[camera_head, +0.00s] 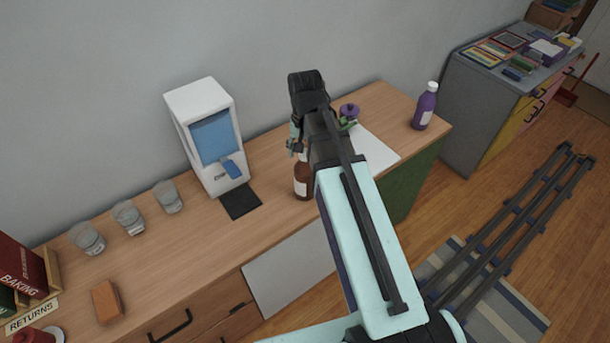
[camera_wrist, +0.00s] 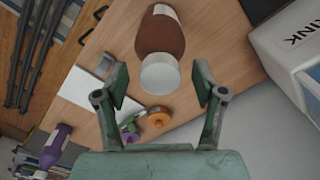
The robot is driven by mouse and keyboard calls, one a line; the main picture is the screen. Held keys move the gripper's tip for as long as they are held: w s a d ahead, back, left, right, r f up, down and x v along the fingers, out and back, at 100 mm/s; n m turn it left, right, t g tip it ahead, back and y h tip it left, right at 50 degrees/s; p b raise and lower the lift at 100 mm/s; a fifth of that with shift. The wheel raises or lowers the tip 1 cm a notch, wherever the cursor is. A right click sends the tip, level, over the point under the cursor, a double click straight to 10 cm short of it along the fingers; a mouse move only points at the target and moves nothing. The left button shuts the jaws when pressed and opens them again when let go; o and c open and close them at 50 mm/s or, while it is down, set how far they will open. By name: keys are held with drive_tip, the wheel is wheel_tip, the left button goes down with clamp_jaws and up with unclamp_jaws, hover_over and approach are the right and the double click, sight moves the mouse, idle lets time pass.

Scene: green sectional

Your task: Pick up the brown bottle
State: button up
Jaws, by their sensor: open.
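The brown bottle (camera_head: 303,186) stands on the wooden counter in the head view, right of the white dispenser and partly hidden behind my arm. In the wrist view the brown bottle (camera_wrist: 160,38) has a white cap and a pale label, and its cap end points toward my gripper. My gripper (camera_wrist: 160,88) is open, with one finger on each side of the cap in that picture. I cannot tell how far the fingertips are from the bottle. In the head view my gripper is mostly hidden by my arm.
A white drink dispenser (camera_head: 205,130) stands left of the bottle, with a dark mat (camera_head: 240,201) before it. Several glasses (camera_head: 128,217) stand further left. A purple bottle (camera_head: 425,107) stands at the counter's right end. Small purple, green and orange items (camera_wrist: 148,120) lie near the bottle.

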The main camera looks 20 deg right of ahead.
drive_tip(key=shift+f, duration=0.8)
clamp_jaws()
drive_tip(key=shift+r, duration=0.15)
